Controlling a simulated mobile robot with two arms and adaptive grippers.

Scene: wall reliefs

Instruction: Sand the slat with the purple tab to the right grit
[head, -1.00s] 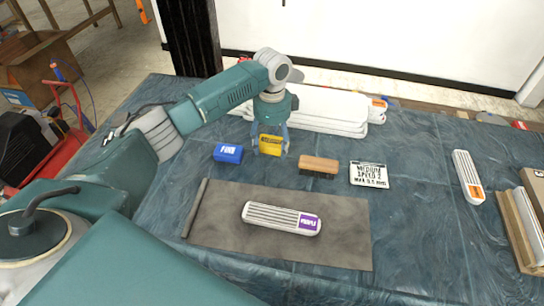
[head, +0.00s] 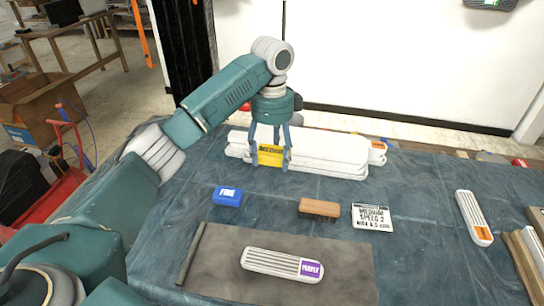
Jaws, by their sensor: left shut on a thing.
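The slat with the purple tab (head: 268,262) lies on the grey mat (head: 225,262), its ridged face up and its tab at the right end. My left gripper (head: 270,160) is shut on a yellow sanding block (head: 270,154) and holds it above the table, in front of the white stack. The print on the yellow block is too small to read surely. A blue block (head: 227,196) marked "FINE" and a brown block (head: 320,208) stand behind the mat. A white card (head: 372,217) beside them reads "MEDIUM SPEED 2", with a smaller line below. My right gripper is out of view.
A stack of white slats (head: 325,148) lies at the back, an orange tab at its right end. Another slat with an orange tab (head: 473,217) lies at the right, near a wooden piece (head: 523,262). Bare table lies between the card and that slat.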

